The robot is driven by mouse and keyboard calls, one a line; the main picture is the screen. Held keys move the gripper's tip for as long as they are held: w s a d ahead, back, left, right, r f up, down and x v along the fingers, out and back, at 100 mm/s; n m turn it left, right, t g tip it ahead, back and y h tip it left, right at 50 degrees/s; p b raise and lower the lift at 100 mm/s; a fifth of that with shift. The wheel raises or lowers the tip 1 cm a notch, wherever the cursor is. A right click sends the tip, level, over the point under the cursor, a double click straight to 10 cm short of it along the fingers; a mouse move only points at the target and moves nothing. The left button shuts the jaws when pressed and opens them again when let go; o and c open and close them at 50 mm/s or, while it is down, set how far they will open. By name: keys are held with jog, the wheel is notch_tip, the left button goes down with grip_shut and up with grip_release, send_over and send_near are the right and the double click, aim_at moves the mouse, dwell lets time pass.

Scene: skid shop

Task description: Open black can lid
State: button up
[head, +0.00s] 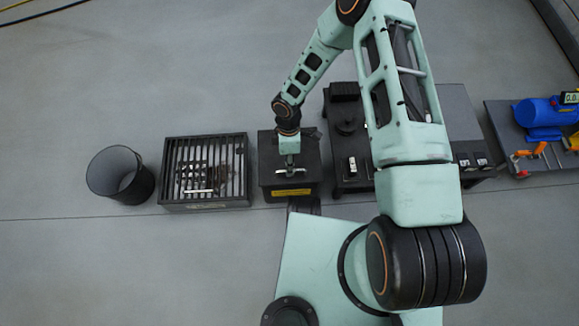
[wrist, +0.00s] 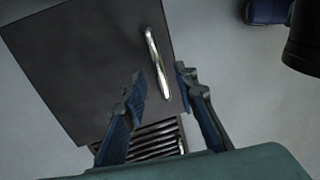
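The black can (head: 292,193) is a box-shaped bin with a yellow label on its front. Its flat black lid (head: 268,168) is closed, and a silver bar handle (head: 305,172) sits on top. In the wrist view the lid (wrist: 75,65) fills the upper left, with the handle (wrist: 152,50) near its right side. My gripper (wrist: 159,74) is open and points down over the lid. Its fingers appear on either side of the handle's lower end, with gaps; their height above the lid is unclear. In the head view my gripper (head: 289,162) partly covers the handle.
A slatted dark crate (head: 164,178) stands just left of the can, with a round black open bin (head: 135,188) farther left. A black workbench (head: 460,112) with equipment stands close on the right. A blue machine (head: 540,112) sits on a far-right table. Open floor lies behind.

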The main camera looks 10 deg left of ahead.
jog(key=shift+s+f, duration=0.1)
jog(key=shift+f, duration=0.65)
grip_shut()
